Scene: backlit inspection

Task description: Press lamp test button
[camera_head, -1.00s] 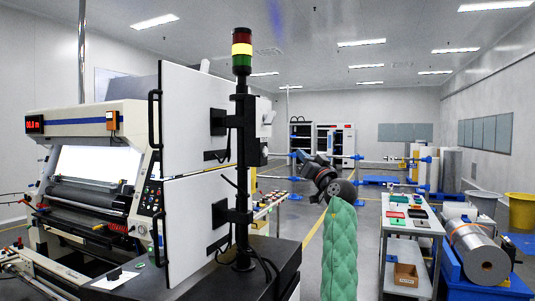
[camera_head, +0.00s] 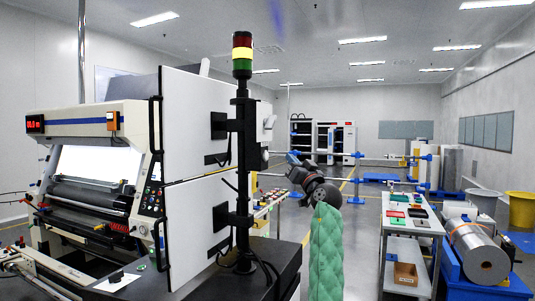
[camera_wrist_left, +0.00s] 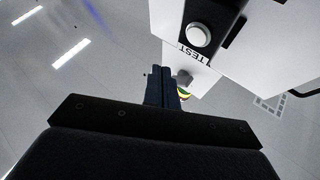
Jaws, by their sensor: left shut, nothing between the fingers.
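A round white button (camera_wrist_left: 198,35) sits on a dark strip of a white panel, with the printed word TEST (camera_wrist_left: 194,53) beside it in the left wrist view. I cannot make it out in the head view. My left gripper shows in the left wrist view (camera_wrist_left: 160,74), its dark fingers closed together and empty. The fingertips are below and left of the button in that picture, apart from it. In the head view the left gripper (camera_head: 292,159) is small, right of the white machine cabinet. The signal tower (camera_head: 242,55) has red, bright yellow and green sections. The right gripper is out of view.
The white inspection machine (camera_head: 190,130) with a backlit screen fills the left. A black post carries the signal tower beside its cabinet panels. A white table (camera_head: 412,222) with coloured trays stands at right, near a large roll (camera_head: 478,250). Open floor lies between.

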